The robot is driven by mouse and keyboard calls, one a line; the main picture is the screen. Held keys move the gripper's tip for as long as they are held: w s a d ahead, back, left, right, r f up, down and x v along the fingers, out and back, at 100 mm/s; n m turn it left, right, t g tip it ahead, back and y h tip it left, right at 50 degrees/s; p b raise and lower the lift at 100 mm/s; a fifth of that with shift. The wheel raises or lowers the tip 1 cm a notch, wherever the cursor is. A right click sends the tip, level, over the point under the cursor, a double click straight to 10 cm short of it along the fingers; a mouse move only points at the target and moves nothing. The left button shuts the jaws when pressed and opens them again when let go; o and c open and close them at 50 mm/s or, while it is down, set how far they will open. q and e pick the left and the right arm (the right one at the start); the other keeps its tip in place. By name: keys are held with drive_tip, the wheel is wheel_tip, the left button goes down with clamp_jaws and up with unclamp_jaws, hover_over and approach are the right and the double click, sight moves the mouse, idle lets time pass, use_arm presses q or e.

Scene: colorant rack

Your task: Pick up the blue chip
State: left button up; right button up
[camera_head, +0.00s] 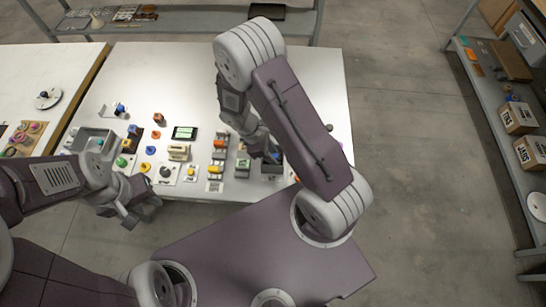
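No blue chip can be made out with certainty at this size. One small blue piece (120,107) stands on a pale base at the left of the white table. Another blue piece (132,129) sits just below it, near a dark block. My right gripper (266,152) points down over the right part of the table, at a dark box (277,158) with a bluish patch. Its fingertips are partly hidden, and what lies between them is unclear. My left gripper (140,214) hangs in front of the table's near edge, fingers apart, with nothing visible between them.
The white table (310,75) holds several small coloured parts, a grey bin (92,138) and a green-screened device (185,133). Its back and right areas are mostly clear. A shelf with boxes (517,117) stands at the right.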

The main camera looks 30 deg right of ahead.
drive_tip(key=shift+d+f, duration=0.2)
drive_tip(key=shift+f, duration=0.3)
clamp_jaws()
